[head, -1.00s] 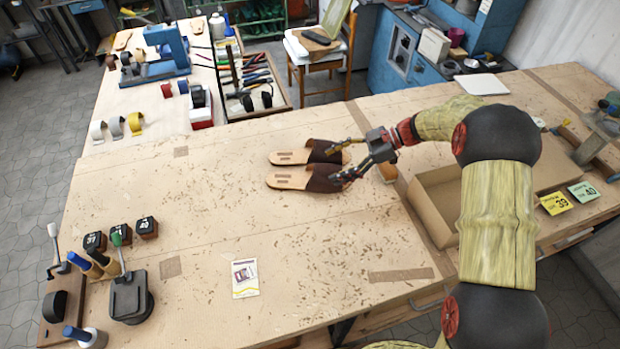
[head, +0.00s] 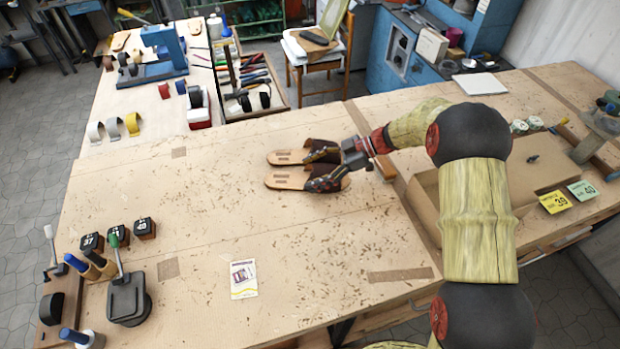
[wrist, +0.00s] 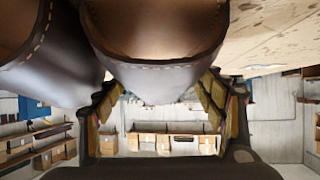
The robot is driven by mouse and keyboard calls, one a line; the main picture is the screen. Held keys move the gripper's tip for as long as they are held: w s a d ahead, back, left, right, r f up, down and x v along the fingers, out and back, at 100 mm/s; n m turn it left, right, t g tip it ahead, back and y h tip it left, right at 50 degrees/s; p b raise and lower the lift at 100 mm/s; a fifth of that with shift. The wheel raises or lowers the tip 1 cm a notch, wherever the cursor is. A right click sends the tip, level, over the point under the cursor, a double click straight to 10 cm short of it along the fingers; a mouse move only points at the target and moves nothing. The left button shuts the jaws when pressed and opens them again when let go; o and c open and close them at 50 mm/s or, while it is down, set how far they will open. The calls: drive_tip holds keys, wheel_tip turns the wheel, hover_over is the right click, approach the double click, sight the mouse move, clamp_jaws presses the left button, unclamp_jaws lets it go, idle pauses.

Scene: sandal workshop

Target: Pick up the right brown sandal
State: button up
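Two brown sandals with tan footbeds and dark brown straps lie side by side on the workbench (head: 220,215), toes to the right. The near sandal (head: 288,180) is lower in the head view, the far sandal (head: 288,157) just beyond it. My gripper (head: 324,168) reaches in from the right at the straps and partly covers both. In the wrist view, its open fingers (wrist: 160,108) stand on either side of one strap (wrist: 160,70), apparently the near sandal's. The other sandal (wrist: 35,50) is at the left, outside the fingers. Whether a finger touches the strap cannot be told.
An open cardboard box (head: 426,205) stands right of the sandals, under my arm. Yellow (head: 556,202) and green (head: 582,190) size cards lie farther right. A printed card (head: 244,279), stamps and hand tools are toward the front left. The bench left of the sandals is clear.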

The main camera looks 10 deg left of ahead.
sight(312, 164)
drive_tip(key=c, duration=1)
drive_tip(key=shift+c, duration=0.4)
drive_tip(key=shift+r, duration=0.1)
drive_tip(key=shift+r, duration=0.4)
drive_tip(key=c, duration=0.5)
wheel_tip(312, 164, up, 2)
drive_tip(key=shift+w+r, duration=0.1)
drive_tip(key=shift+r, duration=0.1)
drive_tip(key=shift+c, duration=0.2)
drive_tip(key=s+d+r, duration=0.2)
drive_tip(key=r, duration=0.1)
drive_tip(key=s+d+r+p, duration=0.1)
drive_tip(key=r, duration=0.1)
drive_tip(key=shift+s+d+r, duration=0.2)
drive_tip(key=shift+r, duration=0.05)
drive_tip(key=s+d+r, duration=0.1)
drive_tip(key=s+d, duration=0.1)
drive_tip(key=s+d+r, duration=0.1)
drive_tip(key=s+d, duration=0.1)
drive_tip(key=s+d+r, duration=0.2)
drive_tip(key=shift+s+d+r, duration=0.1)
drive_tip(key=shift+s+d, duration=0.15)
drive_tip(key=shift+s, duration=0.1)
drive_tip(key=shift+c, duration=0.2)
